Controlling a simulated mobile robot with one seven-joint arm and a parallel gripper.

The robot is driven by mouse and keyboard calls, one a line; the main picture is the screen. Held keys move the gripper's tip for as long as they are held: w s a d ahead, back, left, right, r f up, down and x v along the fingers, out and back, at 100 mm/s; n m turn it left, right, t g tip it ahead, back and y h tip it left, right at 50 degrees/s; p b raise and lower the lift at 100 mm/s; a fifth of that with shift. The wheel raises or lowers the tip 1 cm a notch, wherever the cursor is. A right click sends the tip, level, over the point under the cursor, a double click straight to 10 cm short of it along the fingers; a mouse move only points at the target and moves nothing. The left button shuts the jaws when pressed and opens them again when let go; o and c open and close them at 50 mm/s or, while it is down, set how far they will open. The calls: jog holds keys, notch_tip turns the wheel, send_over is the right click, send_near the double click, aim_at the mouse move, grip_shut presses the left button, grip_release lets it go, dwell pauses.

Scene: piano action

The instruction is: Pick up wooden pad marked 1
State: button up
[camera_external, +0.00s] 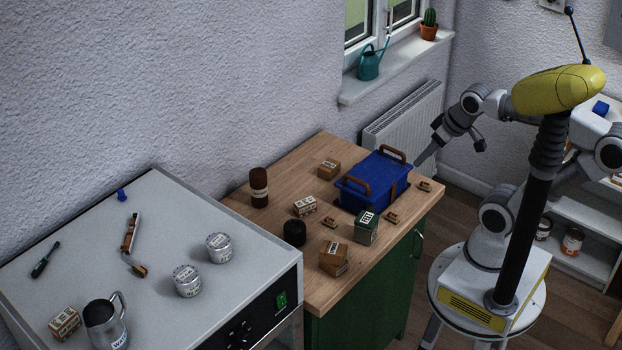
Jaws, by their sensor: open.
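Several small wooden pads lie on the wooden bench top: one (424,186) near the right edge beside the blue toolbox, one (391,217) at the front edge, and one (330,221) further left. Their markings are too small to read, so I cannot tell which is marked 1. My gripper (440,133) is raised beyond the far right end of the bench, apart from the pads. It is open and appears empty; its fingers are small and hard to make out.
A green box (366,228), cardboard boxes (333,254), a black round container (294,233) and a brown jar (258,187) crowd the bench (285,270). A radiator (404,113) is behind.

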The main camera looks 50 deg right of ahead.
jog(key=w+d+f+m+y+b, duration=0.2)
jog(key=w+d+f+m+b, duration=0.65)
jog(key=d+f+b, duration=0.3)
jog(key=s+d+f+m+t+y+p, duration=0.1)
jog(key=s+d+f+m+t, duration=0.2)
jog(key=f+m, duration=0.5)
jog(key=s+d+f+m+t+y, duration=0.2)
jog(key=s+d+f+m+t, duration=0.1)
jog(key=f+m, duration=0.45)
jog(key=s+d+f+m+t+y+p, duration=0.1)
jog(key=s+d+f+m+t, duration=0.2)
jog(key=f+m, duration=0.45)
send_near(393, 215)
jog(key=x, duration=0.5)
jog(key=shift+d+f, duration=0.35)
jog(key=x, duration=0.5)
jog(key=shift+w+a+r+p, duration=0.1)
jog(key=shift+a+r+p, duration=0.15)
jog(key=shift+p, duration=0.1)
